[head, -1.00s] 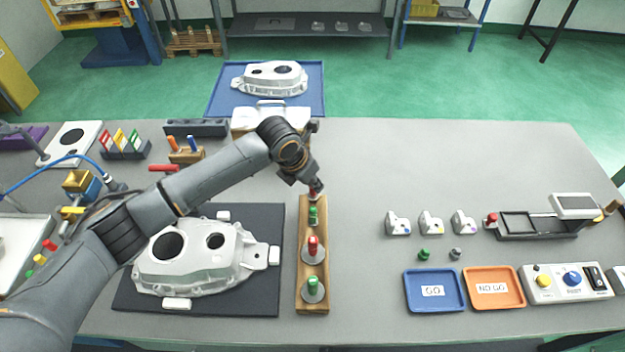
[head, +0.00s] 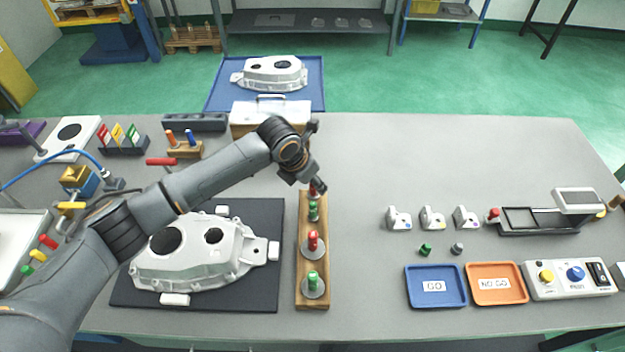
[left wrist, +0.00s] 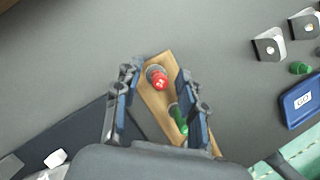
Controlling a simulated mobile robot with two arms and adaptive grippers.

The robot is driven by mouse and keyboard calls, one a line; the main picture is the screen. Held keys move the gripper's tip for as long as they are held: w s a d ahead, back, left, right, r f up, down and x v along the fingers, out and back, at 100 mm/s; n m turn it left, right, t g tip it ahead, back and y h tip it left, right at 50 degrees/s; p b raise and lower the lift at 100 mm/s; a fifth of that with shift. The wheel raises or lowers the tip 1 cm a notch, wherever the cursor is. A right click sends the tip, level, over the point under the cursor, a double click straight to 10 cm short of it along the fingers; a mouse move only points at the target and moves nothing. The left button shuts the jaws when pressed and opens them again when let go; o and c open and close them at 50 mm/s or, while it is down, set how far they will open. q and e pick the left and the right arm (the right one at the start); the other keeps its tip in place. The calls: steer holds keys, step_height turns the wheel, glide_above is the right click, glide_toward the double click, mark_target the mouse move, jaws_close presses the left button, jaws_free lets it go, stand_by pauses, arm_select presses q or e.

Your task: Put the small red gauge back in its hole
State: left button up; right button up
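The small red gauge (left wrist: 158,79) is at the far end of the wooden block (left wrist: 160,104), over or in the dark round hole there; I cannot tell how deep it sits. In the head view the block (head: 303,270) stands right of the dark mat, and my gripper mostly hides the small red gauge. My left gripper (head: 317,187) is over that far end. In the left wrist view its fingers (left wrist: 156,76) are spread on either side of the red gauge, with visible gaps. My right gripper is in neither view.
On the same block stand a small green gauge (head: 313,211), a larger red one (head: 313,240) and a larger green one (head: 313,280). A casting (head: 190,262) lies on the dark mat (head: 265,290) to the left. The table right of the block is clear up to the small brackets (head: 398,219).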

arm_select(q)
steer(key=v, duration=1.2)
steer(key=shift+f, duration=0.1)
stand_by(0.4)
